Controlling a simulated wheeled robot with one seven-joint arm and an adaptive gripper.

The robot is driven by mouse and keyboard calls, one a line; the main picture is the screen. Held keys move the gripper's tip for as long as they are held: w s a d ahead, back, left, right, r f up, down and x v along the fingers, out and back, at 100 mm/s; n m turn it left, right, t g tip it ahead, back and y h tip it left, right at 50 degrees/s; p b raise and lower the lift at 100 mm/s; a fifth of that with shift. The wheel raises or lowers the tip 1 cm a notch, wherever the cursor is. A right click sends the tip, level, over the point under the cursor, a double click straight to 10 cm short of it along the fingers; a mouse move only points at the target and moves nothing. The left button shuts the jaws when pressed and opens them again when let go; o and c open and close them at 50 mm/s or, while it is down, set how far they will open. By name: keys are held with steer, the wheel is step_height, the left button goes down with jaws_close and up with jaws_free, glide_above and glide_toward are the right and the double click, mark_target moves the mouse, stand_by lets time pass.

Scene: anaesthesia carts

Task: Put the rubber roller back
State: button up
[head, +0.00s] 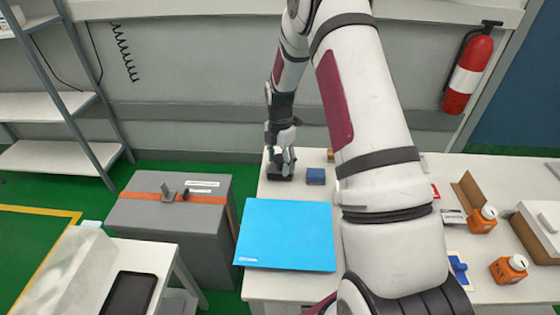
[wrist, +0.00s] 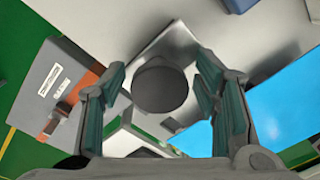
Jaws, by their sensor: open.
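My gripper (head: 281,165) points down over the back left corner of the white table, with a small dark thing (head: 280,177) right beneath it. In the wrist view, my gripper (wrist: 160,78) is open, with a finger on each side of a dark round top (wrist: 160,88) above a shiny pale square base (wrist: 172,43). I cannot tell whether the fingers touch it, nor whether it is the rubber roller. A small blue-handled tool (head: 458,268) lies at the right of the table, beyond my arm; its kind is unclear. My arm hides the table's middle.
A blue block (head: 315,176) sits just right of my gripper. A flat bright blue sheet (head: 287,235) lies in front. A grey case (head: 165,222) with an orange strap stands left of the table. Orange bottles (head: 509,269) and boxes crowd the right.

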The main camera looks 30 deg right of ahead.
steer(key=s+a+r+m+t, duration=0.1)
steer(key=s+a+r+m, duration=0.15)
steer(key=r, duration=0.85)
steer(key=s+a+r+m, duration=0.2)
steer(key=s+a+r, duration=0.1)
steer(key=r, duration=0.9)
steer(key=s+a+r+m+t, duration=0.1)
steer(key=s+a+r+m, duration=0.15)
steer(key=s, duration=0.25)
steer(key=s+a+r+m+t+h, duration=0.1)
steer(key=s+a+r+m, duration=0.1)
steer(key=s+r+m, duration=0.25)
steer(key=s+a+r+m+t, duration=0.1)
steer(key=s+a+r+m, duration=0.15)
steer(key=s, duration=0.25)
steer(key=s+a+f+m+t, duration=0.1)
steer(key=s+a+m, duration=0.1)
steer(key=s+m, duration=0.4)
steer(key=s, duration=0.4)
steer(key=shift+a+y+b, duration=0.35)
steer(key=shift+y+b, duration=0.05)
